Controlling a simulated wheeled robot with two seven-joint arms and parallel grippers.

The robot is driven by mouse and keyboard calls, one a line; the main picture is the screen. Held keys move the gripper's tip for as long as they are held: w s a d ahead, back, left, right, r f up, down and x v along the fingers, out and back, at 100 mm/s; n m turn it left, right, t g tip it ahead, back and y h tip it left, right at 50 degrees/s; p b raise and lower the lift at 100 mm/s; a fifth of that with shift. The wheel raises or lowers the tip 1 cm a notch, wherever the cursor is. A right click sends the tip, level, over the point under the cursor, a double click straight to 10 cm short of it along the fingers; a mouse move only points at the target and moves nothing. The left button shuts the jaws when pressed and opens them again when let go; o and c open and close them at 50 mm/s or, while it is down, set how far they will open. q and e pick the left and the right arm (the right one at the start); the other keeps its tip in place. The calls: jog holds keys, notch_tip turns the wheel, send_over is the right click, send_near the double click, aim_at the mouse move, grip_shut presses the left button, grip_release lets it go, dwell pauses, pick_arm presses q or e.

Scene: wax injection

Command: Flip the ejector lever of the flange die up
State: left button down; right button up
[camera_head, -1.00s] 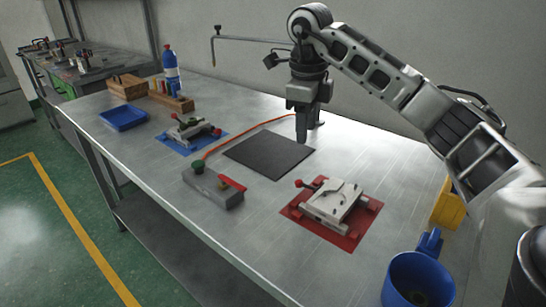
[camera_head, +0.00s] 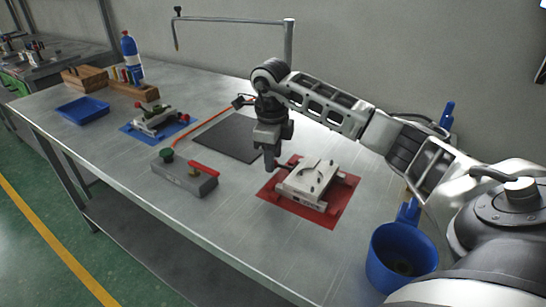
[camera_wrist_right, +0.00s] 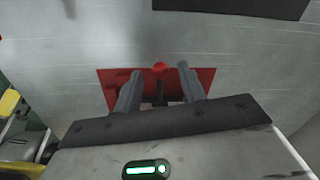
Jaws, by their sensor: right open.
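A pale metal die (camera_head: 312,181) lies on a red mat (camera_head: 328,216) at the right of the bench. A second die (camera_head: 158,119) with a green part lies on a blue mat (camera_head: 183,131) farther left. I cannot tell by label which is the flange die. My right gripper (camera_head: 271,165) points down at the left edge of the red-mat die. In the head view that knob is hidden by the gripper. My left gripper is out of view.
A grey block (camera_head: 186,180) with a red handle and green knob stands left of the red mat. A black pad (camera_head: 228,138) lies behind it. A blue cup (camera_head: 402,262) stands front right. A blue tray (camera_head: 83,111), wooden boxes and a bottle (camera_head: 131,57) are far left.

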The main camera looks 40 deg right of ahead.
jog(key=shift+f, duration=0.45)
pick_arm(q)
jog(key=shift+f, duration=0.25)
pick_arm(e)
grip_shut()
jog(key=shift+s+d+t+b, duration=0.1)
jog(key=shift+d+t+b, duration=0.1)
jog(key=shift+t+b, duration=0.8)
jog(key=b, duration=0.2)
jog(key=shift+s+d+t+y+b, duration=0.1)
jog(key=shift+s+t+y+b, duration=0.05)
jog(key=shift+t+y+b, duration=0.2)
jog(key=b, duration=0.1)
jog(key=t+b, duration=0.1)
jog(key=b, duration=0.1)
jog(key=shift+s+r+t+y, duration=0.2)
jog(key=shift+r+t+y, duration=0.05)
jog(key=shift+r, duration=0.15)
jog(key=shift+s+r+t+b, duration=0.1)
jog(key=shift+r+t+b, duration=0.35)
jog(key=shift+b, duration=0.7)
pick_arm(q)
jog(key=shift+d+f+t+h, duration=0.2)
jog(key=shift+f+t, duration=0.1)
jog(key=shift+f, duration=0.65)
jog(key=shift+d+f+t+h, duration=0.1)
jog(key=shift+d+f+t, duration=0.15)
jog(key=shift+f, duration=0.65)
pick_arm(e)
jog(key=shift+r, duration=0.35)
